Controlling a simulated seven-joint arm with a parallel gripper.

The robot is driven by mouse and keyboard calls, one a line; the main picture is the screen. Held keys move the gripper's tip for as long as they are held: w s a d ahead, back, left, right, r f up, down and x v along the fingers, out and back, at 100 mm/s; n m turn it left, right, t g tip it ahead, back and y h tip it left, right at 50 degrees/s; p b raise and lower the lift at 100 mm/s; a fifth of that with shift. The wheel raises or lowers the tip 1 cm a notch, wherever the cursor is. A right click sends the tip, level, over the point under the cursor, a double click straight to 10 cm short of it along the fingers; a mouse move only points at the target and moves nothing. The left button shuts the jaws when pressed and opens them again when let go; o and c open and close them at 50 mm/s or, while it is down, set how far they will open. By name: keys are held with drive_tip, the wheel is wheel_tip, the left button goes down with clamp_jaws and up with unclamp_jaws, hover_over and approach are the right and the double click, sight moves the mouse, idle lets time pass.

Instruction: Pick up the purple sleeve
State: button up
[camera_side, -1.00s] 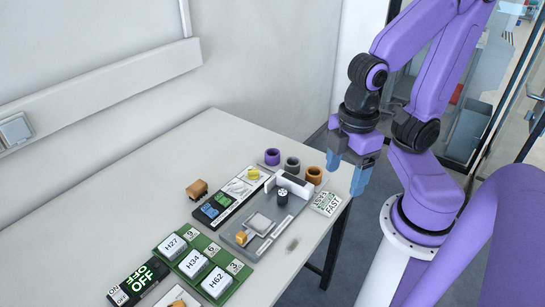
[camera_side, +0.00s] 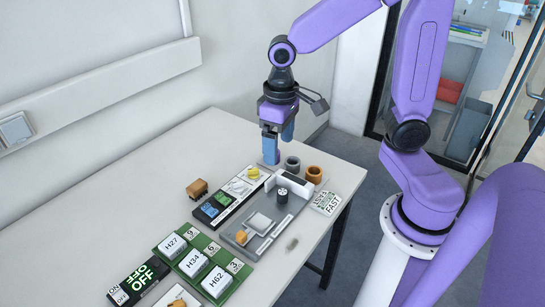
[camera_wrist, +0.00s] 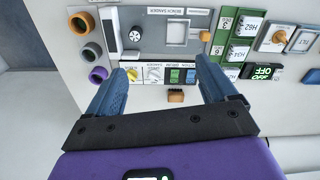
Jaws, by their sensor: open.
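The purple sleeve (camera_wrist: 98,74) shows in the wrist view, a short hollow ring on the table just left of my left finger and outside the gap between the fingers. In the side view it is hidden behind a blue finger. My gripper (camera_side: 279,150) is open and empty, pointing down over the back of the table near the row of sleeves. In the wrist view my gripper (camera_wrist: 163,72) has its two blue fingers wide apart, with panel and table between them. I cannot tell the exact height of the fingertips above the table.
A grey sleeve (camera_side: 293,164) and an orange sleeve (camera_side: 314,174) stand beside the purple one's spot. The grey bench sander (camera_side: 250,236) and the switch panel (camera_side: 215,207) lie close by. An orange-brown block (camera_side: 197,189) sits left of them. The table's left back area is clear.

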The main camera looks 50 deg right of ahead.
drive_tip(key=w+d+f+m, duration=0.3)
drive_tip(key=w+d+m, duration=0.45)
drive_tip(key=d, duration=0.25)
drive_tip(key=w+d+f+m, duration=0.3)
drive_tip(key=w+d+m, duration=0.4)
drive_tip(key=w+d, duration=0.25)
drive_tip(key=f, duration=1.1)
drive_tip(key=shift+s, duration=0.35)
drive_tip(key=shift+s+a+f, duration=0.1)
drive_tip(key=shift+s+f, duration=0.05)
drive_tip(key=shift+f, duration=2.85)
drive_tip(key=shift+c, duration=0.3)
drive_tip(key=c, duration=1.1)
